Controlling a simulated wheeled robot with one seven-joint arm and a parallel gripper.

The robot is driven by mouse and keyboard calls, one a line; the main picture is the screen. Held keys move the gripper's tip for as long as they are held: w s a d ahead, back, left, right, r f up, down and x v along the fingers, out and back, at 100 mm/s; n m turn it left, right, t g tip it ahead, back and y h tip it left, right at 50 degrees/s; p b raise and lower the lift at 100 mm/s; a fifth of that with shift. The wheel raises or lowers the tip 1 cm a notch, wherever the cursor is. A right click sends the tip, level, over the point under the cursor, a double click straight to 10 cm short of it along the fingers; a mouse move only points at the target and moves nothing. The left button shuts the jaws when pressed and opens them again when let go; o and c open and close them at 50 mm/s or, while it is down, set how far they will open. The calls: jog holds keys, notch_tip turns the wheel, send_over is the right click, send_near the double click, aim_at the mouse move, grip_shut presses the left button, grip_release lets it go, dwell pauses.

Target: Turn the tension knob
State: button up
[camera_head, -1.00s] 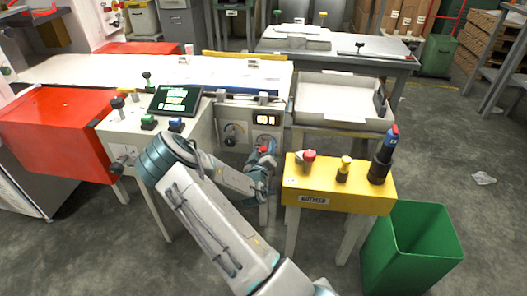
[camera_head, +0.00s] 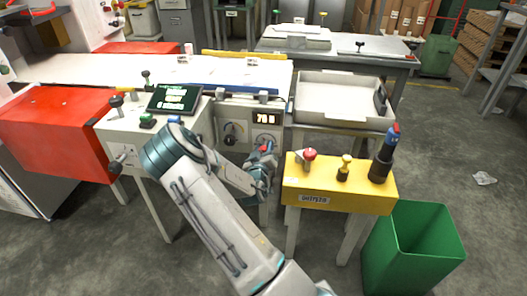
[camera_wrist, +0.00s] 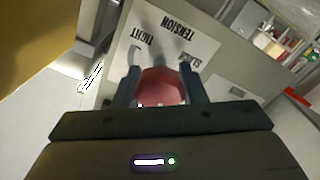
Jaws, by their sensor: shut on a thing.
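The red tension knob (camera_wrist: 162,90) sits between the two fingers of my gripper (camera_wrist: 160,76) in the wrist view, and the fingers are closed on its sides. Behind it is a white label plate (camera_wrist: 186,42) reading TENSION, TIGHT and SLACK, tilted in the picture. In the head view my gripper (camera_head: 262,160) is at the lower front of the grey control panel (camera_head: 235,112), and only a bit of red shows there. The panel's lit display (camera_head: 267,118) appears to read about 78. My gripper and wrist hide much of the area below the dials.
A yellow stand (camera_head: 335,190) with a red button (camera_head: 306,155), a yellow knob and a dark cylinder is close right of my gripper. A green bin (camera_head: 412,245) is at lower right. A tablet (camera_head: 175,98) stands on the left console. An open tray (camera_head: 340,103) is behind.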

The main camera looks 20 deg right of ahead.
jog(key=m+b, duration=0.3)
jog(key=shift+f+m, duration=0.25)
jog(key=shift+m, duration=0.05)
jog(key=m+b, duration=0.3)
jog(key=b, duration=0.1)
jog(key=m+b, duration=0.4)
jog(key=b, duration=0.1)
jog(key=shift+a+f+m+b, duration=0.1)
jog(key=shift+m+b, duration=0.3)
jog(key=m+b, duration=0.2)
jog(key=b, duration=0.1)
jog(key=shift+r, duration=0.2)
jog(key=shift+a+m, duration=0.1)
jog(key=shift+m, duration=0.3)
jog(key=o, duration=1)
jog(key=shift+r, duration=0.1)
